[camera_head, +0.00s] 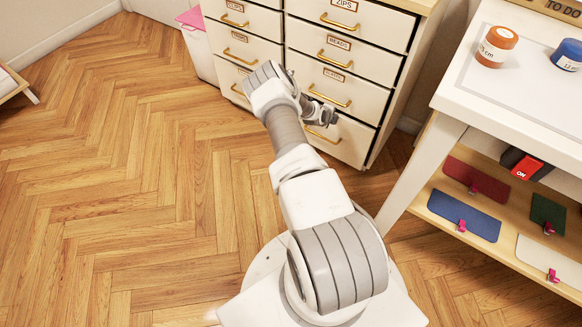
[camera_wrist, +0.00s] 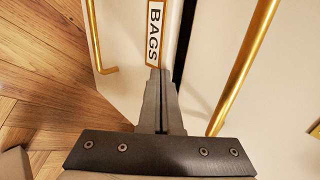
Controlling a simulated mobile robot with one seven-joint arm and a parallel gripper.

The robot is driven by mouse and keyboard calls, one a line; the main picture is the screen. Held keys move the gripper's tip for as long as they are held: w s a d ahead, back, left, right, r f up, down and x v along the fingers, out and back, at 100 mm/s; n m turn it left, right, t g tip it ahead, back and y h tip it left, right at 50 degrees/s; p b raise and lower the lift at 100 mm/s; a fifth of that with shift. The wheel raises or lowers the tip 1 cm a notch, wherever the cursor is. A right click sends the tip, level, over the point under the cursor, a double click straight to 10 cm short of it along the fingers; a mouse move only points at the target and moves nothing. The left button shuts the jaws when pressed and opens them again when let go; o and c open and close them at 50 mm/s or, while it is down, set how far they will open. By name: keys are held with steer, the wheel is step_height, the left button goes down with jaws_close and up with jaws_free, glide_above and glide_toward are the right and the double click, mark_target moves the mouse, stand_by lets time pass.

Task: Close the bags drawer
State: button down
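The bags drawer (camera_head: 345,142) is the bottom drawer of the right column of the white cabinet. Its front (camera_wrist: 125,45) and "BAGS" label (camera_wrist: 155,32) fill the middle left of the wrist view, with a gold handle (camera_wrist: 97,45) beside them. A dark gap runs between this drawer and the one above; how far the drawer stands out I cannot tell. My gripper (camera_head: 328,118) is in front of the drawer's upper part. In the wrist view its fingers (camera_wrist: 161,75) are together and empty, with tips at the label's edge. Whether they touch is unclear.
The drawer above (camera_wrist: 285,90) has its own gold handle (camera_wrist: 245,70). A white table (camera_head: 460,110) with a lower shelf stands close on the right. A pink-lidded bin (camera_head: 197,40) stands left of the cabinet. The wooden floor (camera_head: 120,170) on the left is clear.

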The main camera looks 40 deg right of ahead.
steer(key=shift+w+d+r+b, duration=0.1)
steer(key=shift+w+d+b, duration=0.1)
steer(key=shift+d, duration=0.3)
steer(key=shift+w+d+b, duration=0.15)
steer(key=shift+d, duration=0.35)
steer(key=shift+r, duration=0.15)
